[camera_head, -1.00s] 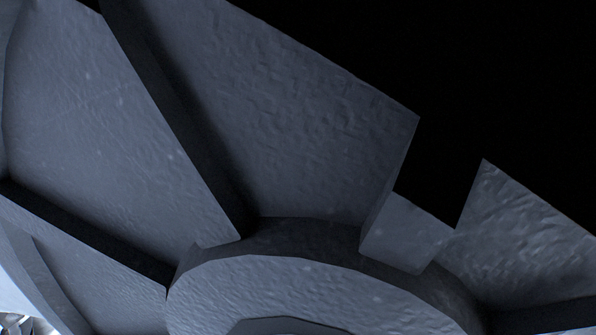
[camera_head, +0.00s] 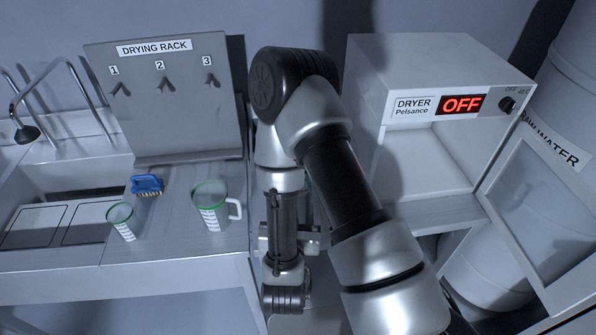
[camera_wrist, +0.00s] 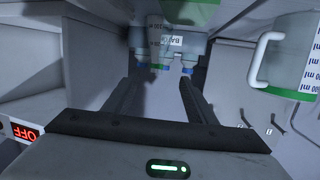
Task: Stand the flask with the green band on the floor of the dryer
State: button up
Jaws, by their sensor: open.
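In the head view, two vessels with green rims stand on the counter: a small tapered cup (camera_head: 123,222) and a larger jug (camera_head: 211,210) with a handle. I cannot tell for sure which is the flask. In the wrist view, a handled vessel with a green band (camera_wrist: 288,62) is at the upper right, beyond my fingers. My gripper (camera_wrist: 158,88) is open, with nothing visibly held. In the head view its fingertips are not clear. The dryer (camera_head: 432,75) is open in front; its bare floor is partly visible and its display reads OFF.
The drying rack (camera_head: 168,100) with numbered pegs stands empty behind the counter. A blue brush (camera_head: 147,184) lies near the sink (camera_head: 60,225). The dryer door (camera_head: 545,215) hangs open at the right, before a water drum (camera_head: 565,100). My arm blocks the middle.

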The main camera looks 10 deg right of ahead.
jog(key=shift+d+b+x, duration=0.2)
jog(key=shift+b+x, duration=2.25)
jog(key=shift+x, duration=1.55)
jog(key=shift+d+b+x, duration=0.15)
jog(key=shift+b+x, duration=2.3)
jog(key=shift+x, duration=1.6)
jog(key=shift+r, duration=0.1)
jog(key=shift+c, duration=0.4)
grip_shut()
